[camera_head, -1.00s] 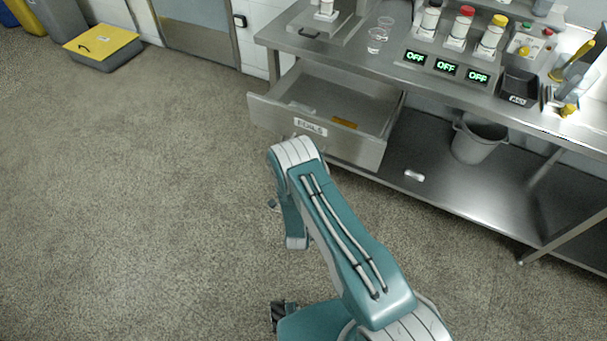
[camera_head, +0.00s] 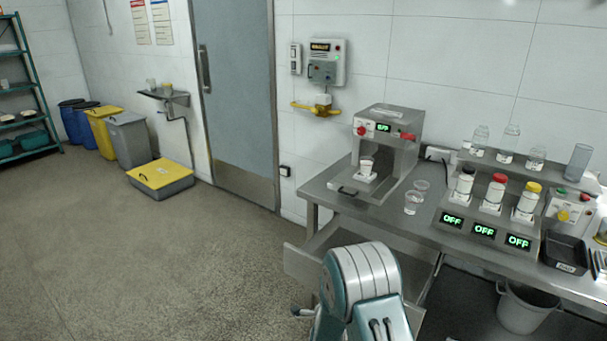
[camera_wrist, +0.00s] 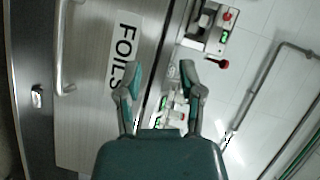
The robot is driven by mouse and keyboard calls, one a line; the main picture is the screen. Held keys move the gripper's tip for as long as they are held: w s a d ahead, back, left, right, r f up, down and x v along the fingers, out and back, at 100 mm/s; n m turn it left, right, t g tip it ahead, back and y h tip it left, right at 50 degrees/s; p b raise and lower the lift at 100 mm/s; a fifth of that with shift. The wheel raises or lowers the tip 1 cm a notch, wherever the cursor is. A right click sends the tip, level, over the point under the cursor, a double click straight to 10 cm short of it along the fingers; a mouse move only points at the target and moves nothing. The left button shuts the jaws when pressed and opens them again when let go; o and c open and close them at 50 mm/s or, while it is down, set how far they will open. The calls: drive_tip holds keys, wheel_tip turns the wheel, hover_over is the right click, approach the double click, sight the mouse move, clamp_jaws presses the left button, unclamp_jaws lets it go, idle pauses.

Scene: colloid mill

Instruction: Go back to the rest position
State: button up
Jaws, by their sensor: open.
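My gripper (camera_wrist: 159,72) is open, with its two fingers apart and nothing between them in the wrist view. Behind it is the front of a metal drawer (camera_wrist: 84,120) labelled FOILS, with a bar handle. I cannot tell the distance between the fingers and the drawer front. In the head view the drawer (camera_head: 302,262) stands pulled out under the bench, partly hidden by my arm. My gripper is mostly hidden behind my arm there.
The steel bench (camera_head: 330,184) carries a mill machine (camera_head: 385,150), clear cups (camera_head: 413,201), and capped bottles over panels reading OFF. A bucket (camera_head: 524,306) stands under it. A yellow-lidded box (camera_head: 160,177) lies by the door. The floor at left is clear.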

drive_tip(key=s+d+r+n+g+y, duration=0.1)
drive_tip(key=s+r+n+g+y, duration=0.25)
drive_tip(key=r, duration=0.75)
drive_tip(key=s+d+r+n+g, duration=0.15)
drive_tip(key=s+r+n, duration=0.45)
drive_tip(key=r, duration=0.6)
drive_tip(key=s+d+r+n+g, duration=0.1)
drive_tip(key=s+r+n, duration=0.1)
drive_tip(key=s, duration=0.7)
drive_tip(key=s+d+r+n+g, duration=0.1)
drive_tip(key=s+d+n+g, duration=0.1)
drive_tip(key=s, duration=0.8)
drive_tip(key=s+d+r+n+g, duration=0.1)
drive_tip(key=s+r+n+g, duration=0.1)
drive_tip(key=s, duration=0.8)
drive_tip(key=shift+s+d+r+n+h, duration=0.3)
drive_tip(key=shift+d+n+h, duration=0.15)
drive_tip(key=shift+n, duration=0.1)
